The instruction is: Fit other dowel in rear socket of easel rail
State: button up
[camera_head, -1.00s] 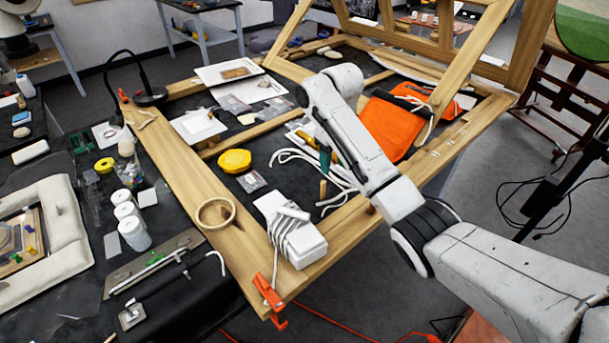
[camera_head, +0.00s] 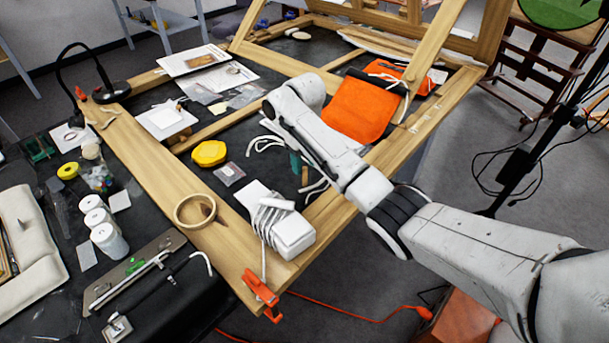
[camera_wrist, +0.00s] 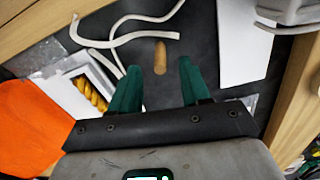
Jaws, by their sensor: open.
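A short wooden dowel (camera_wrist: 160,57) stands on the dark table surface in the wrist view, between and just beyond my fingertips. It also shows as a small brown upright in the head view (camera_head: 304,177). My gripper (camera_wrist: 159,69) has two green fingers spread apart, with nothing held between them. In the head view my arm hides most of the gripper; a bit of green finger (camera_head: 295,163) shows just above the dowel. The wooden easel rail (camera_head: 329,211) runs under my forearm. I cannot make out its rear socket or another dowel.
A white cord-wrapped bundle (camera_head: 279,222) sits on the frame's near corner, beside a wooden ring (camera_head: 195,210) and orange clamp (camera_head: 262,292). White cords (camera_wrist: 120,32) lie near the dowel. An orange cloth (camera_wrist: 32,125) lies left of my gripper in the wrist view.

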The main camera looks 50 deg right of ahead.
aim_at(305, 177)
jog(key=shift+f, duration=1.45)
jog(key=shift+c, duration=0.2)
grip_shut()
